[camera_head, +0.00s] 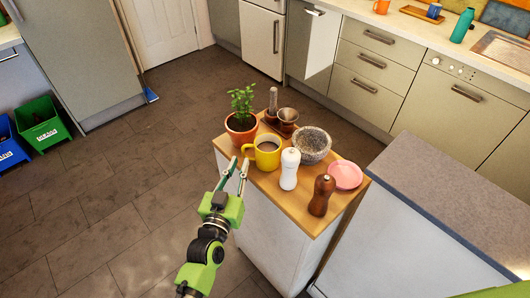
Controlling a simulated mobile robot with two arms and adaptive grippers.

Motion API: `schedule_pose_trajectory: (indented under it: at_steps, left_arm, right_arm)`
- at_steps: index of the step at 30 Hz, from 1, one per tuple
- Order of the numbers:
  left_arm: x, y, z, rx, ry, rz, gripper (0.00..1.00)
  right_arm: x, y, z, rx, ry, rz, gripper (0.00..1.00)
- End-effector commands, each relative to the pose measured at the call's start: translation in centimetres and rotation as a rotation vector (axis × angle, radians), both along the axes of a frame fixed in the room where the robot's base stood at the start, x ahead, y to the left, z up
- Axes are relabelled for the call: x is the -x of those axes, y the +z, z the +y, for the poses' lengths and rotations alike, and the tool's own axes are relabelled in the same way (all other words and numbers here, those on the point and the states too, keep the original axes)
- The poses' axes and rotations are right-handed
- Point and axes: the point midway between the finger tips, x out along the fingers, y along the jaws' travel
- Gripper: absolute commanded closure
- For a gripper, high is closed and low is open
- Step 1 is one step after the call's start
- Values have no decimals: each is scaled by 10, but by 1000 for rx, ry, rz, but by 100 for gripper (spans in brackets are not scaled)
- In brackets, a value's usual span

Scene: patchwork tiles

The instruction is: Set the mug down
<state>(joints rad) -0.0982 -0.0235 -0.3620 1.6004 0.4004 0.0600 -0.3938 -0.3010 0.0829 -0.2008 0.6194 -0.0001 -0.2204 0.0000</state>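The yellow mug (269,160) holds dark liquid and looks upright on the wooden top (267,181) of a small white cabinet. Its handle points left, towards my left gripper. My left gripper (239,162) is at the left edge of the wooden top, just below and left of the handle. Its two fingers are apart with a gap between them, and I see nothing held there. I cannot tell whether a fingertip touches the handle. My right gripper is not in view.
Close around the mug stand a potted plant (241,128), a white mill (289,169) and a stone mortar (313,145). A brown mill (321,195) and a pink plate (346,175) are further right. A grey counter (450,190) stands beside the cabinet.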

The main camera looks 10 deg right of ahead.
Motion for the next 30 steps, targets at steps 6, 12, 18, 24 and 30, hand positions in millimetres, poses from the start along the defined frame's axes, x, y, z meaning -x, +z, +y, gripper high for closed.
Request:
schedule_pose_trajectory:
  at_steps: [6,12,18,24,30]
  left_arm:
    - [-22,9,-8,0,0,-2,85]
    - [-45,7,-16,-1,0,-1,85]
    - [-50,6,-18,0,1,0,85]
    - [-50,6,-18,0,0,0,100]
    - [-50,8,-18,3,1,-4,100]
  right_arm:
    - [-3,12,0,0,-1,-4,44]
    - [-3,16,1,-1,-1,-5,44]
    - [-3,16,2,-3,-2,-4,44]
    - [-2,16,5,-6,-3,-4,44]
    - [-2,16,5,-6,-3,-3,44]
